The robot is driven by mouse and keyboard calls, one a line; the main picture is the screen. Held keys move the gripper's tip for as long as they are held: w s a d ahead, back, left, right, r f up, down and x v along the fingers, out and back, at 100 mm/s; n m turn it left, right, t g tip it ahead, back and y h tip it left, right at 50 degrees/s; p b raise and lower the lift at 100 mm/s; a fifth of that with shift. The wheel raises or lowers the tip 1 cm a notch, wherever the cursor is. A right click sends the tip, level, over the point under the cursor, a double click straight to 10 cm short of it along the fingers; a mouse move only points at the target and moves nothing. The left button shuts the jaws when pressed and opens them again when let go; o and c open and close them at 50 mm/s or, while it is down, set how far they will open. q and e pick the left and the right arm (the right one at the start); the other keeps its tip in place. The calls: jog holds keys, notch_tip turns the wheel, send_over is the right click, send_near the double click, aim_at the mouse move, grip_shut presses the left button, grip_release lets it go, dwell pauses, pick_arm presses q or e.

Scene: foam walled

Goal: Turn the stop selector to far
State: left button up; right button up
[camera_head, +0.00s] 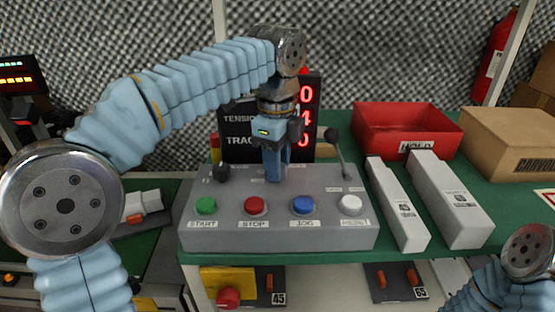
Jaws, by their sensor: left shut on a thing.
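A grey control console (277,241) stands on the green bench top. Its front row has a green START button (206,205), a red STOP button (255,205), a blue JOG button (303,205) and a white button (350,204). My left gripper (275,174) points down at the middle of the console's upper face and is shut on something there. The fingers hide what they hold, probably the stop selector, and its pointing direction cannot be seen. Only a piece of my right arm shows at the lower right; its gripper is out of view.
A black knob (221,172) is left of my gripper and a black-ended lever (339,157) right of it. A display with red digits (306,115) stands behind. Right are two pale boxes (398,205) (449,200), a red HOLD bin (407,125) and a cardboard box (512,140).

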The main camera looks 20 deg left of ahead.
pick_arm(q)
jog(key=n+p, duration=0.1)
jog(key=n, duration=0.1)
jog(key=n+p, duration=0.1)
jog(key=p, duration=0.1)
jog(key=shift+r+n, duration=0.2)
jog(key=shift+n, duration=0.2)
jog(key=n+p, duration=0.3)
jog(key=shift+n, duration=0.3)
jog(key=n+p, duration=0.2)
jog(key=n, duration=0.3)
jog(key=shift+p, duration=0.4)
jog(key=n+p, duration=0.1)
jog(key=n, duration=0.2)
jog(key=shift+f, duration=0.1)
jog(key=shift+n+p, duration=0.35)
jog(key=shift+n, duration=0.75)
jog(key=shift+f, duration=0.1)
jog(key=o, duration=1)
jog(key=shift+o, duration=0.2)
